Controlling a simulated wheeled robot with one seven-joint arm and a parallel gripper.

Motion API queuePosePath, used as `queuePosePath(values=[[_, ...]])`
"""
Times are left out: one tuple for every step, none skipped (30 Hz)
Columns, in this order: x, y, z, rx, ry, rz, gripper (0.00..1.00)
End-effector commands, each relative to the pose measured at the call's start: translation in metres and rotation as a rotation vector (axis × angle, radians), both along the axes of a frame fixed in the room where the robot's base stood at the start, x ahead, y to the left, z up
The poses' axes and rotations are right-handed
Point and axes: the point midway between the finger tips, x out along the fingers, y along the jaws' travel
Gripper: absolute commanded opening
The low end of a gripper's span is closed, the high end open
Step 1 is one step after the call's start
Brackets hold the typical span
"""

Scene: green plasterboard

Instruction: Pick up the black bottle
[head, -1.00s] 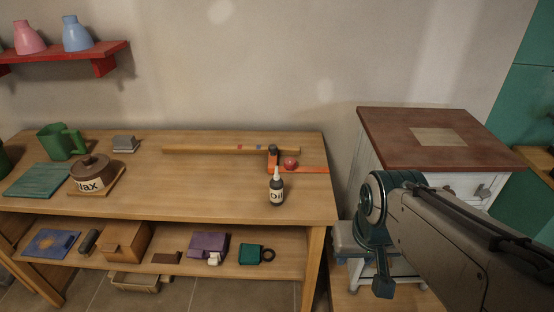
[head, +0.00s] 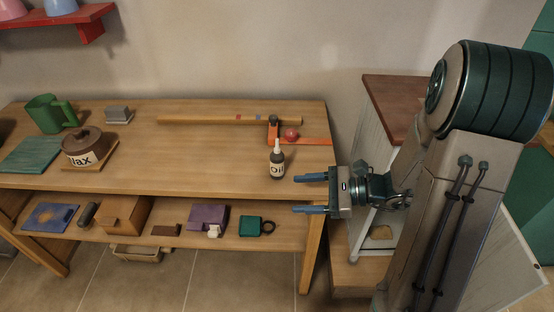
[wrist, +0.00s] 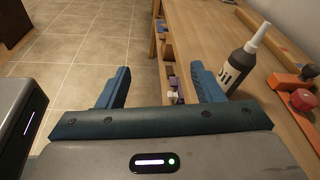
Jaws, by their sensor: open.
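The black bottle (head: 277,163), with a white label reading "Oil" and a pale nozzle, stands upright on the wooden workbench (head: 215,160) near its right end. It also shows in the wrist view (wrist: 240,68), just beyond and to the right of the right finger. My gripper (head: 311,193) is open and empty at the bench's right front edge, its blue fingers pointing left. In the head view it is to the right of the bottle and a little nearer the front, apart from it. In the wrist view my gripper (wrist: 160,88) has nothing between its fingers.
An orange square tool (head: 300,139) and a red round object (head: 291,134) lie behind the bottle. A long wooden bar (head: 210,120) lies along the back. A wax pot (head: 83,145) and green can (head: 48,113) stand left. The bench between pot and bottle is clear.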

Motion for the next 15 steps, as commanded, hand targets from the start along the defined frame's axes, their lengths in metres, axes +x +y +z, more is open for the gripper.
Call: queuePosePath(values=[[0.014,-0.008,-0.008,0.065,0.041,-0.081,0.6],[0.022,-0.013,-0.011,0.101,0.059,-0.127,0.6],[0.032,-0.02,-0.015,0.143,0.079,-0.184,0.6],[0.038,-0.025,-0.018,0.171,0.092,-0.223,0.6],[0.044,-0.03,-0.021,0.197,0.104,-0.26,0.6],[0.051,-0.036,-0.025,0.226,0.116,-0.303,0.6],[0.055,-0.04,-0.027,0.244,0.123,-0.33,0.6],[0.059,-0.043,-0.029,0.26,0.129,-0.353,0.6],[0.063,-0.048,-0.031,0.276,0.135,-0.38,0.6],[0.065,-0.05,-0.033,0.287,0.138,-0.396,0.6],[0.067,-0.052,-0.034,0.294,0.141,-0.409,0.6],[0.069,-0.052,-0.034,0.301,0.142,-0.418,0.6],[0.071,-0.051,-0.035,0.305,0.143,-0.424,0.6],[0.073,-0.049,-0.035,0.308,0.144,-0.426,0.6],[0.076,-0.044,-0.035,0.308,0.145,-0.427,0.6]])
